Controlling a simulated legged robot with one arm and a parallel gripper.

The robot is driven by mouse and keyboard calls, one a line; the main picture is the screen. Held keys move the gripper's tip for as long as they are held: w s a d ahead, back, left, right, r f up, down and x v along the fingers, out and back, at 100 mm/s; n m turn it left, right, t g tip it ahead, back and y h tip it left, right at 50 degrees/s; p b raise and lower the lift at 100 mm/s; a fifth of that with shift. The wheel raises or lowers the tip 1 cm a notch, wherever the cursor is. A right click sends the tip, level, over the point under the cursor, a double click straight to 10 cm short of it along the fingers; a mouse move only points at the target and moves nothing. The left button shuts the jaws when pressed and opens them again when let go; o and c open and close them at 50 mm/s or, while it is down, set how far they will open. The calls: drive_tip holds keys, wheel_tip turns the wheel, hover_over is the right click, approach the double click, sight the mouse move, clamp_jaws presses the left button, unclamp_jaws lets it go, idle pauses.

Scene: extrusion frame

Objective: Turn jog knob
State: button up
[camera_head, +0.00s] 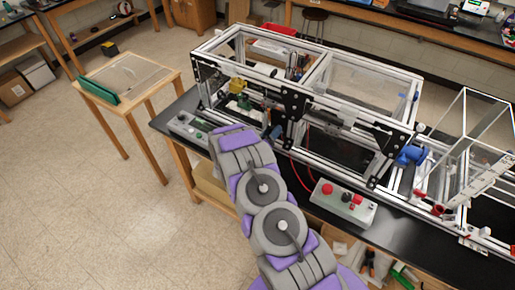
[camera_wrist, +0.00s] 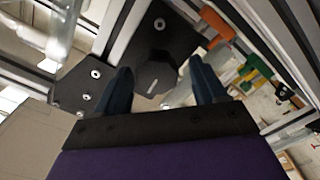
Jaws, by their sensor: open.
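A dark faceted knob (camera_wrist: 155,77) with a short pale line on its face sits on a black plate (camera_wrist: 78,85) of the frame in the wrist view. I take it to be the jog knob. My gripper (camera_wrist: 161,68) is open, with one dark blue finger on each side of the knob. A gap shows between the knob and the right finger. The left finger is close to it, and I cannot tell whether it touches. In the head view my purple and grey arm reaches to the frame, and I cannot make out the knob there.
The aluminium extrusion frame (camera_head: 318,62) with clear panels stands on a black bench. A grey control box (camera_head: 330,196) with red buttons is right of my arm, and another box (camera_head: 188,128) is left of it. A wooden table (camera_head: 128,78) stands left.

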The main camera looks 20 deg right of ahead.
drive_tip(key=b+v, duration=0.1)
drive_tip(key=v, duration=1.4)
drive_tip(key=shift+a, duration=0.2)
drive_tip(key=shift+s, duration=0.1)
